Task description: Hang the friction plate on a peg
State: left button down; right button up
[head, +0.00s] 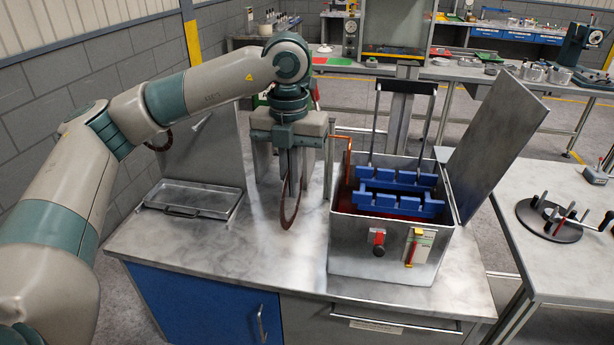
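A thin brown friction plate (284,222), a ring seen nearly edge-on, hangs upright below my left gripper (289,172). The gripper points down and appears shut on the plate's upper part, holding it above the bench left of the metal tank. An upright metal panel (222,150) stands at the bench's left rear, with a drip tray (190,198) at its foot. A short peg (203,122) sticks out of the panel. Another brown ring (161,140) shows at the panel's left edge, partly hidden by my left arm. My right gripper is out of view.
The open tank (380,257) holds a blue slotted rack (400,205) with tall handles above reddish liquid; its lid (500,135) leans up at right. A copper pipe (347,150) rises beside it. The front-left benchtop (230,262) is clear. A round black stand (545,228) sits on the right table.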

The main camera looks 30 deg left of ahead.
pick_arm(q)
jog(key=s+a+f+m, duration=0.1)
jog(key=s+f+m, duration=0.2)
jog(key=f+m, duration=0.75)
jog(key=s+a+f+m, duration=0.1)
jog(key=s+f+m, duration=0.2)
jog(key=f+m, duration=0.8)
jog(key=s+d+f+m, duration=0.7)
jog(key=d+m, duration=0.4)
jog(key=m, duration=0.6)
jog(key=shift+s+f, duration=0.2)
jog(key=shift+f, duration=0.45)
